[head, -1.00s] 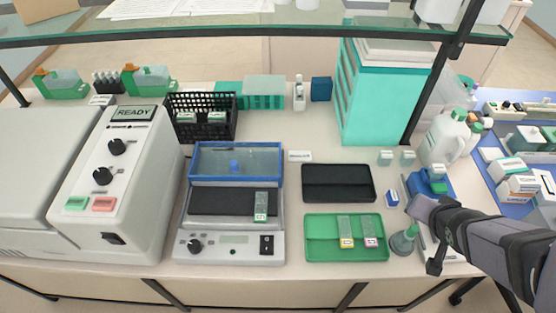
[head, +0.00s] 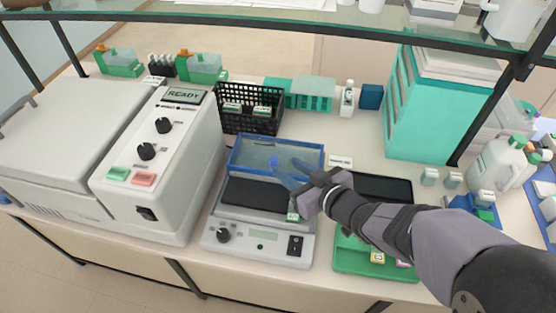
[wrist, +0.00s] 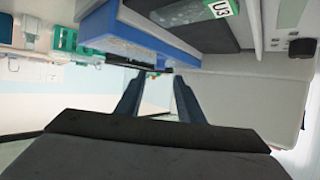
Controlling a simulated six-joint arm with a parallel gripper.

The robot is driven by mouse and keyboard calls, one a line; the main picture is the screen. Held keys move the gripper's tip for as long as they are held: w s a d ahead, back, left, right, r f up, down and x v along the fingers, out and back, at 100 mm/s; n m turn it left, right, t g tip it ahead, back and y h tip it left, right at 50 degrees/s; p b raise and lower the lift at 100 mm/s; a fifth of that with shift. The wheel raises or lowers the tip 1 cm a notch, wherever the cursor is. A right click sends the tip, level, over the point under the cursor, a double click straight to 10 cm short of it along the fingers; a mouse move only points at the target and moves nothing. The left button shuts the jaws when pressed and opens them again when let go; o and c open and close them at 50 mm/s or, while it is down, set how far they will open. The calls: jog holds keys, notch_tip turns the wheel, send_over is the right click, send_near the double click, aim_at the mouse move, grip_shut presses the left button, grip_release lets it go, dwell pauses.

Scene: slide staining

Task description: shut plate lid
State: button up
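The slide-warming plate (head: 260,243) is a grey-white device with a dark heating surface (head: 255,197). Its clear, blue-framed lid (head: 240,143) stands raised at the back, with a small blue knob (head: 272,161) on its face. A slide with a green-edged label (head: 292,216) lies on the right of the dark surface; the label also shows in the wrist view (wrist: 222,8). My gripper (head: 288,172) is open and empty, in front of the lid's right half, by the knob. In the wrist view the fingers (wrist: 157,82) are apart just below the blue lid frame (wrist: 125,38); contact is unclear.
A white stainer reading READY (head: 158,160) stands left of the plate, and a black basket (head: 250,122) behind it. My arm covers part of the green tray (head: 350,262) and black tray (head: 385,187) at right. A teal drawer cabinet (head: 435,110) stands at the back right.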

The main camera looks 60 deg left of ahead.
aim_at(275, 160)
jog(key=shift+p+x, duration=0.75)
jog(key=shift+x, duration=2.5)
jog(key=shift+c, duration=0.7)
jog(key=shift+f, duration=0.1)
grip_shut()
